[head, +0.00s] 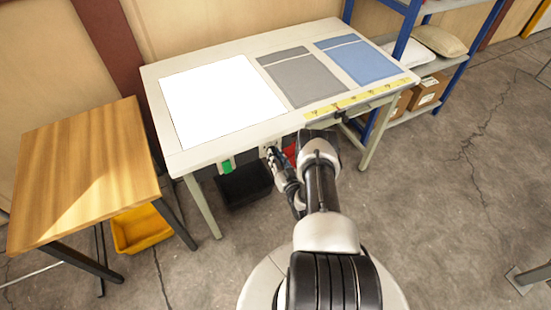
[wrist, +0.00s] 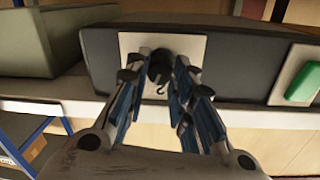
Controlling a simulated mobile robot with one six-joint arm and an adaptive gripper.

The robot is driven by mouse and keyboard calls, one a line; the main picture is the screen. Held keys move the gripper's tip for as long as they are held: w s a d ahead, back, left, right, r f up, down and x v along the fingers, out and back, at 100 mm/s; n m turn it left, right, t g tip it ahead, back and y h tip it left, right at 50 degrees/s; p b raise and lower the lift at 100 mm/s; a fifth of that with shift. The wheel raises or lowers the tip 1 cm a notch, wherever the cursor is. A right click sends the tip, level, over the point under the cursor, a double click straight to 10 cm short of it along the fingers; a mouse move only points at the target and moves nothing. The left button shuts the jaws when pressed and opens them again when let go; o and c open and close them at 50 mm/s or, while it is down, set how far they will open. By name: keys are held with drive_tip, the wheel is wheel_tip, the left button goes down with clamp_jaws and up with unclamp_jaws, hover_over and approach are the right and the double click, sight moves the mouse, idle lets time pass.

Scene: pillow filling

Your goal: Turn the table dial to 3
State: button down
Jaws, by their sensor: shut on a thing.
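The dial (wrist: 159,68) is a dark round knob on a pale square plate (wrist: 197,43) on a dark box in the wrist view. A small dark mark that looks like a 2 shows on the plate just below the knob. My gripper (wrist: 162,78) has its fingers on both sides of the knob and is shut on it. In the head view my gripper (head: 271,153) is at the front edge of the white-topped table (head: 222,151), where the fingers mostly hide the dial. The dial's other markings and its pointer cannot be made out.
A green button (head: 228,165) sits left of the dial in the head view and to the right in the wrist view (wrist: 303,84). A red thing (head: 290,153) is close on the right. A black bin (head: 243,187) stands below. A wooden table (head: 85,170) stands left.

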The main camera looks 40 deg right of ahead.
drive_tip(key=m+b, duration=0.1)
drive_tip(key=m, duration=0.4)
drive_tip(key=shift+b, duration=0.3)
drive_tip(key=shift+m, duration=0.4)
drive_tip(key=c, duration=1.4)
unclamp_jaws()
drive_tip(key=shift+o, duration=0.2)
drive_tip(key=v, duration=1.2)
drive_tip(key=shift+r, duration=0.25)
drive_tip(key=shift+d, duration=0.1)
